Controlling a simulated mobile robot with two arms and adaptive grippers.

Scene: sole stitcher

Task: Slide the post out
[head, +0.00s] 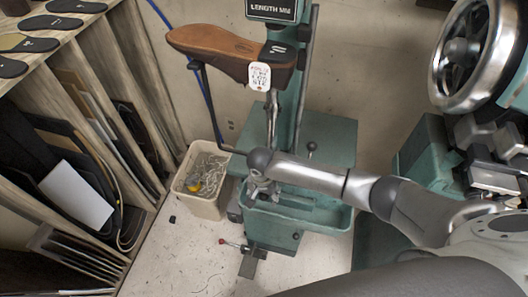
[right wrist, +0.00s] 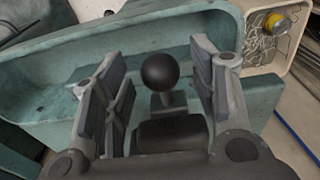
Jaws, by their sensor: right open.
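A teal machine (head: 325,135) stands in the middle of the head view, with a brown shoe (head: 225,48) held at its top. A slim upright metal post (head: 271,115) rises below the shoe. My right gripper (head: 262,190) is low at the machine's front, over its teal tray (head: 325,217). In the right wrist view a black ball knob (right wrist: 163,72) on a short stem sits between the open fingers of my right gripper (right wrist: 155,75), with gaps on both sides. The knob is hidden by the gripper in the head view. My left gripper is not in view.
A beige bin (head: 205,185) of wire scraps stands left of the machine; it also shows in the right wrist view (right wrist: 251,25). A red-tipped lever (head: 232,243) sticks out below the tray. A wooden rack (head: 90,130) fills the left. A large handwheel (head: 462,52) is at right.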

